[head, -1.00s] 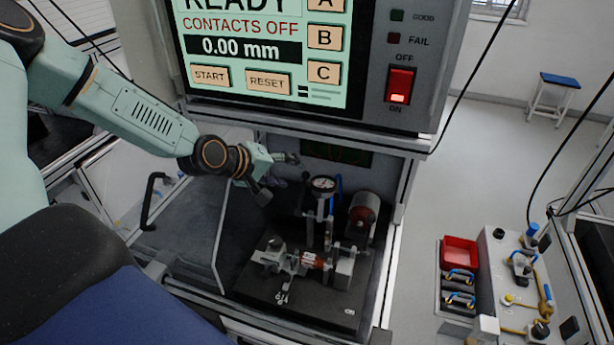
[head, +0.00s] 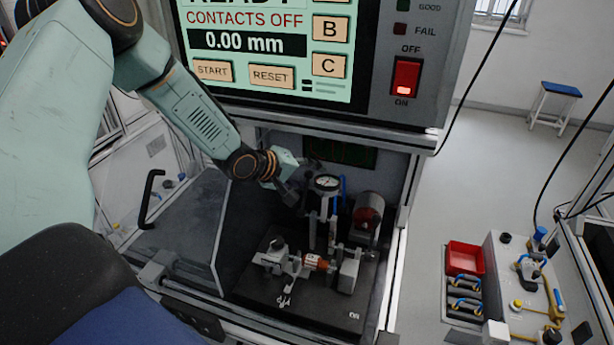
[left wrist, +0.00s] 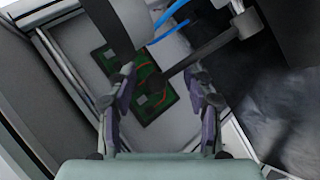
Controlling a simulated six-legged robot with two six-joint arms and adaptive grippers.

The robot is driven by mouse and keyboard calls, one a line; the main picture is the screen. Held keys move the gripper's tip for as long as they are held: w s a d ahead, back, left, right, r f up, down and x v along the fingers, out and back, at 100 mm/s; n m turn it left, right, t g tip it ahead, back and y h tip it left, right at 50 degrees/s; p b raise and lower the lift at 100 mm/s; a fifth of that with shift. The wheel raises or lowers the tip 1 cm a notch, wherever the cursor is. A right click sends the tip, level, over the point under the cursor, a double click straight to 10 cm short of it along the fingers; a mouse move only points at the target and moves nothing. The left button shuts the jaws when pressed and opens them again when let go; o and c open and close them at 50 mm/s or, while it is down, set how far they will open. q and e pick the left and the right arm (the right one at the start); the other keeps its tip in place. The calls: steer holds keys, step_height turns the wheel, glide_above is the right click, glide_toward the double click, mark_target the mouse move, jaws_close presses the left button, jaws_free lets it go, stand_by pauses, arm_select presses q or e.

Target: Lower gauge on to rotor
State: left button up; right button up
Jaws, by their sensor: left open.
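The dial gauge (head: 327,183) stands upright on its post on the dark fixture plate, its round white face turned up. The rotor (head: 315,262), with a copper-red middle, lies across supports in front of the gauge, below it in the head view. My left gripper (head: 300,178) is just left of the gauge and at about its height, apart from it as far as I can see. In the left wrist view the open fingers (left wrist: 165,105) have a dark rod with a rounded end between or beyond them. I cannot tell whether they touch it. My right gripper is not in view.
A motor-like cylinder (head: 368,212) stands right of the gauge. A tilted clear cover with a black handle (head: 150,198) is at the left. The display panel (head: 270,50) overhangs the bay and reads CONTACTS OFF, 0.00 mm. A green circuit board (left wrist: 140,85) is on the back wall.

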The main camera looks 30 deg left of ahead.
arm_select(q)
steer(key=shift+w+d, duration=0.1)
steer(key=shift+w, duration=0.05)
steer(key=shift+c, duration=0.7)
steer(key=shift+a, duration=0.2)
steer(key=c, duration=0.6)
steer(key=shift+f, duration=0.1)
jaws_close()
steer(key=shift+d, duration=0.1)
